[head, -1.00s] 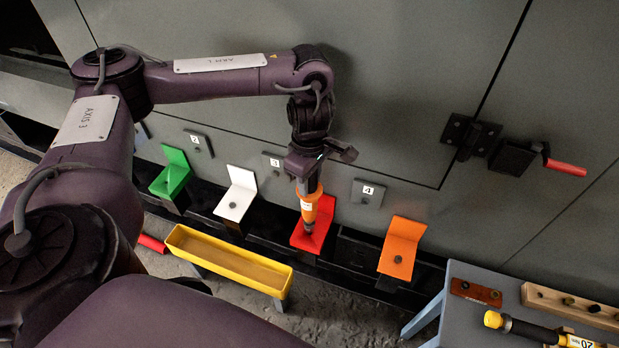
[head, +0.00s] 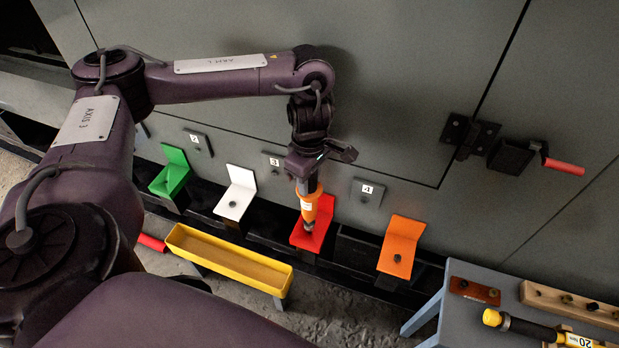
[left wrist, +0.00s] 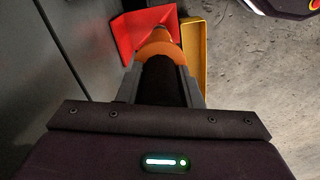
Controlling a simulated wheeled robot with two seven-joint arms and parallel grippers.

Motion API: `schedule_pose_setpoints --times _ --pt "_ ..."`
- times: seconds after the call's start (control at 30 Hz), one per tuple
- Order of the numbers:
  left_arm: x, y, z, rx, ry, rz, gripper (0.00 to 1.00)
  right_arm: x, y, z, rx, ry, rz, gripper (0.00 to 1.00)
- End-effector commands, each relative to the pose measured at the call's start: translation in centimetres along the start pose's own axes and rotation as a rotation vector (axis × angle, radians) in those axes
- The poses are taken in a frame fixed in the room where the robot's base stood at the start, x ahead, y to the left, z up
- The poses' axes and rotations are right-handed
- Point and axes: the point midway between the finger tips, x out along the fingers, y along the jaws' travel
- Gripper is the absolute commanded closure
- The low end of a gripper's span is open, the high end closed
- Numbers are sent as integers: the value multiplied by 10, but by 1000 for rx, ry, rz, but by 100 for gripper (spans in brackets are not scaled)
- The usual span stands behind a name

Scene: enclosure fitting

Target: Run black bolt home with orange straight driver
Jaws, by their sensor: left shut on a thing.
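The orange straight driver (head: 308,205) stands nearly upright, tip down, on the foot of the red bracket (head: 323,215) below label 3. My left gripper (head: 304,178) is shut on the driver's upper part. In the left wrist view the driver (left wrist: 158,52) runs away from the jaws to the red bracket (left wrist: 128,38). A bolt under the driver's tip is hidden, so I cannot tell how deep it sits. Dark bolts show on the orange bracket (head: 402,240), the white bracket (head: 236,203) and the green bracket (head: 172,177). My right gripper is not in view.
A yellow trough (head: 225,262) stands in front of the brackets. At the lower right, a grey table (head: 452,322) holds a yellow-and-black tool (head: 530,328), a brown block (head: 474,291) and a wooden rack (head: 545,298). A red-handled latch (head: 565,167) sticks out from the grey enclosure.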

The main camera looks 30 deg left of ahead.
Motion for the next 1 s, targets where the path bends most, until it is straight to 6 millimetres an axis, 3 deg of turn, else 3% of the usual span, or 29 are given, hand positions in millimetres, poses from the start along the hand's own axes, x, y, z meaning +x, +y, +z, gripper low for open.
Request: schedule_pose_setpoints --times 1.0 --pt "8 1 0 0 -1 4 100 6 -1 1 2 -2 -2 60"
